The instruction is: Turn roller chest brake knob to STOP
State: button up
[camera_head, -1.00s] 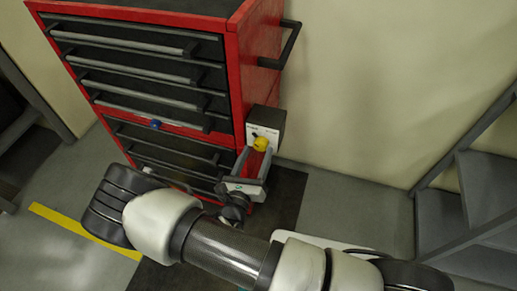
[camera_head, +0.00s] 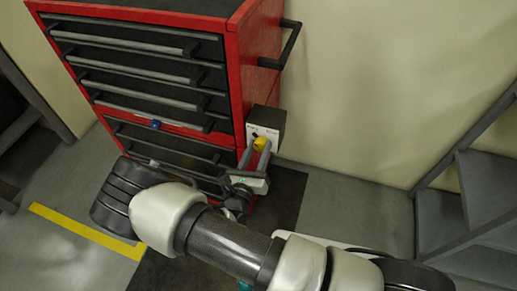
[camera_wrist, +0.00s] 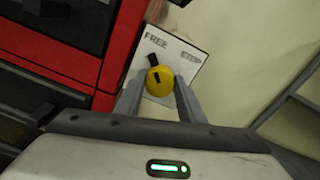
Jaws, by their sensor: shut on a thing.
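The yellow brake knob (camera_wrist: 160,82) sits on a white plate (camera_wrist: 185,56) marked FREE at left and STOP at right. Its black pointer is directed up and slightly left, nearer the FREE mark. In the head view the knob (camera_head: 261,143) is on a dark box (camera_head: 276,118) at the right side of the red roller chest (camera_head: 235,85). My gripper (camera_wrist: 160,85) has one finger on each side of the knob and is shut on it. In the head view my gripper (camera_head: 257,153) partly covers the box's lower part.
A black side handle (camera_head: 291,45) sticks out above the box. A pale wall (camera_head: 370,80) stands behind. Grey metal shelving (camera_head: 470,190) is at the right. A yellow floor stripe (camera_head: 85,230) lies at the left.

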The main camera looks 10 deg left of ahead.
jog(key=shift+m, duration=0.3)
jog(key=m, duration=0.3)
jog(key=shift+m, duration=0.4)
jog(key=m, duration=0.4)
jog(key=shift+f+m, duration=0.1)
jog(key=shift+m, duration=0.2)
jog(key=m+b, duration=0.1)
jog(key=m, duration=0.3)
jog(key=m+b, duration=0.1)
jog(key=m, duration=0.3)
jog(key=shift+m, duration=0.3)
jog(key=o, duration=1)
jog(key=shift+o, duration=0.2)
